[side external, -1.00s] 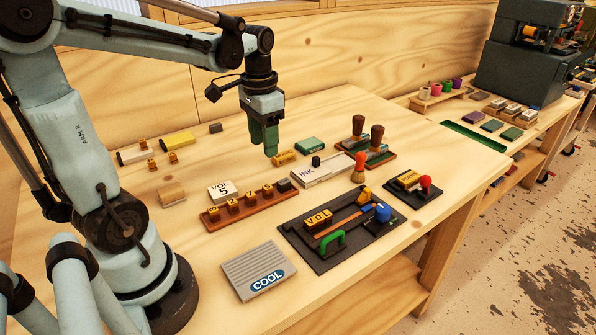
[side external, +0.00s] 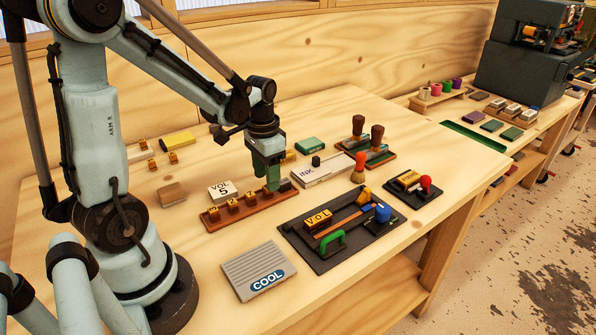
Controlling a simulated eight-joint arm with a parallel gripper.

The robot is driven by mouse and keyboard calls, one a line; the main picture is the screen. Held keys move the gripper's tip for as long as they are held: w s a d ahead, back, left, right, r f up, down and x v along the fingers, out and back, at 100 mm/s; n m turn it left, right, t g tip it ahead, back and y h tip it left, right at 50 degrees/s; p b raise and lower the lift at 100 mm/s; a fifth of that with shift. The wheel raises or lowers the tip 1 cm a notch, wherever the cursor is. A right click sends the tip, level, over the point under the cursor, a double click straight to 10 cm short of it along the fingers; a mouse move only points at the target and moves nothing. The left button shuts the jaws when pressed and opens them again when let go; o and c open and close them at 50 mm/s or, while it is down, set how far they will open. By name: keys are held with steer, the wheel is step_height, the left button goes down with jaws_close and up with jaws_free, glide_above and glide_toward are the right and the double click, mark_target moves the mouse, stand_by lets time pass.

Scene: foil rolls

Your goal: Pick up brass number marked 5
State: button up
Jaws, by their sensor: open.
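A wooden rack (side external: 254,215) near the middle of the bench holds a row of small brass number blocks (side external: 232,206). Their digits are too small to read, so I cannot tell which is marked 5. My green gripper (side external: 267,181) is open and low over the right part of the rack. Its fingers hide the brass block at that spot, and I cannot tell whether they touch it.
A black tray (side external: 320,262) with a VOL block and a green handle lies in front to the right. A grey COOL pad (side external: 258,271) lies in front. An INK box (side external: 315,172) and wooden-handled stamps (side external: 376,138) stand behind to the right.

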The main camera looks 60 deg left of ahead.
steer(key=shift+f, duration=1.4)
steer(key=shift+c, duration=0.5)
jaws_close()
